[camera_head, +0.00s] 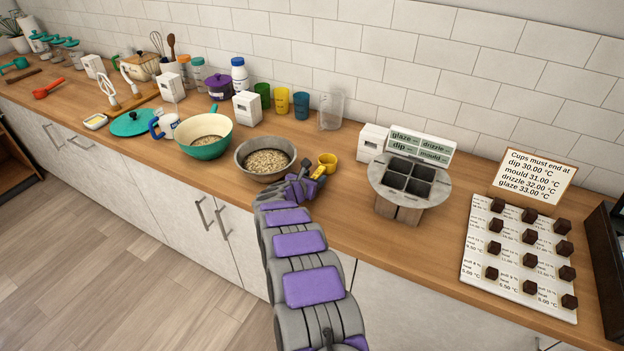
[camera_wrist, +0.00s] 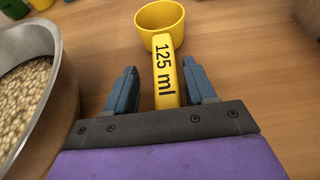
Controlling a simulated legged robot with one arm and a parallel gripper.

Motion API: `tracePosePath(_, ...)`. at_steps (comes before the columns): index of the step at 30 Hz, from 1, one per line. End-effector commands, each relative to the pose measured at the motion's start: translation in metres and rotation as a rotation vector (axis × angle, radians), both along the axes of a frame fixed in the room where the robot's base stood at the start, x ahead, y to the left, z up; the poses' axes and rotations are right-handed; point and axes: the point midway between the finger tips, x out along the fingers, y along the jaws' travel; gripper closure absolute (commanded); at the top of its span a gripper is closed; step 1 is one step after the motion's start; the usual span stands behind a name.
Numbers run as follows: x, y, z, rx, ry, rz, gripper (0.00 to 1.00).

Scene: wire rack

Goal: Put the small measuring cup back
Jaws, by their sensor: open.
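A small yellow measuring cup (camera_head: 327,160) stands on the wooden counter just right of a grey metal bowl of grain. In the wrist view the cup (camera_wrist: 160,20) shows its empty round bowl ahead, and its handle, marked "125 ml", points back toward me. My gripper (camera_wrist: 163,90) is open, with one blue finger on each side of the handle and a gap visible on both sides. In the head view my gripper (camera_head: 314,181) is low by the cup's near side, at the right edge of the metal bowl. The handle's near end is hidden by my gripper's body.
The grain bowl (camera_head: 265,158) stands close on the left, its rim (camera_wrist: 52,75) near my left finger. A stand with dark square compartments (camera_head: 410,183) is to the right. A board of dark cubes (camera_head: 518,255) lies further right. Counter between cup and stand is clear.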

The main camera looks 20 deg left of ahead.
Motion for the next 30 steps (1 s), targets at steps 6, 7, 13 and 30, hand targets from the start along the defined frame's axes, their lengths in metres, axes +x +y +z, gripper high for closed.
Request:
tracePosePath(6, 0.0, -0.001, 0.002, 0.001, 0.001, 0.0, 0.45)
tracePosePath(7, 0.0, -0.001, 0.003, 0.001, 0.001, 0.0, 0.45)
tracePosePath(13, -0.02, 0.004, 0.008, -0.003, 0.005, 0.003, 0.45)
tracePosePath(30, -0.101, 0.009, 0.044, 0.001, 0.003, 0.003, 0.45)
